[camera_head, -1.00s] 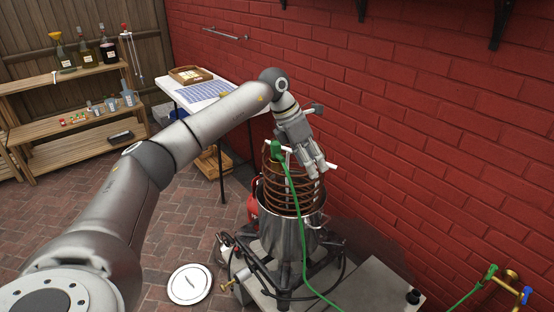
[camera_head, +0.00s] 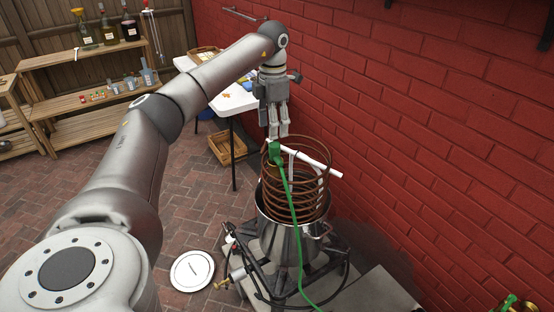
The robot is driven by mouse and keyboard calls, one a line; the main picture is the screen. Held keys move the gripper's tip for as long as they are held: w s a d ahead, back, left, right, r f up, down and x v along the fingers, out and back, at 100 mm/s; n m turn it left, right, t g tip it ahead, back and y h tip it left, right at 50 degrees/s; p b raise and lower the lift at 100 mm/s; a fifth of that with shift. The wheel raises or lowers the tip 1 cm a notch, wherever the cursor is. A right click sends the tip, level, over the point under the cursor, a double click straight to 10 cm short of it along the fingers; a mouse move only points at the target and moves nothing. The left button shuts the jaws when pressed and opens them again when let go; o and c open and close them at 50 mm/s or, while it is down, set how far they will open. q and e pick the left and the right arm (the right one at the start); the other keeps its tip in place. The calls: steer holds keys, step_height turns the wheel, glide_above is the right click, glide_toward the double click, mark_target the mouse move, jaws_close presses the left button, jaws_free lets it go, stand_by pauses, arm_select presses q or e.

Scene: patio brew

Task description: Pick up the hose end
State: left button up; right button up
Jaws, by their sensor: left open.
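The green hose (camera_head: 290,193) rises from below to a green hose end (camera_head: 275,152) at the top of a copper coil (camera_head: 318,194). The hose end sits at the left end of a white bar or tube (camera_head: 318,163) lying across the coil. The coil stands in a steel pot (camera_head: 284,240). My left gripper (camera_head: 278,134) points down with its fingers just above the hose end. It is open and looks empty; I cannot tell whether the fingertips touch the hose end. My right gripper is not in view.
The pot stands on a dark burner stand (camera_head: 332,286) close to the red brick wall (camera_head: 440,130). A white lid (camera_head: 192,270) lies on the paving at left. A white table (camera_head: 232,100) and wooden shelves (camera_head: 85,100) stand behind. A brass tap (camera_head: 510,303) shows at lower right.

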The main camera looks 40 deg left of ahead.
mark_target(274, 144)
arm_select(q)
steer(key=shift+s+f, duration=0.15)
steer(key=shift+f, duration=0.6)
steer(key=shift+f+p, duration=0.35)
steer(key=f+p, duration=0.2)
steer(key=f, duration=0.2)
steer(key=shift+d+f, duration=0.15)
steer(key=shift+d, duration=0.05)
steer(key=shift+f, duration=0.2)
steer(key=shift+w+f, duration=0.1)
steer(key=shift+w, duration=0.1)
steer(key=c, duration=1.1)
jaws_close()
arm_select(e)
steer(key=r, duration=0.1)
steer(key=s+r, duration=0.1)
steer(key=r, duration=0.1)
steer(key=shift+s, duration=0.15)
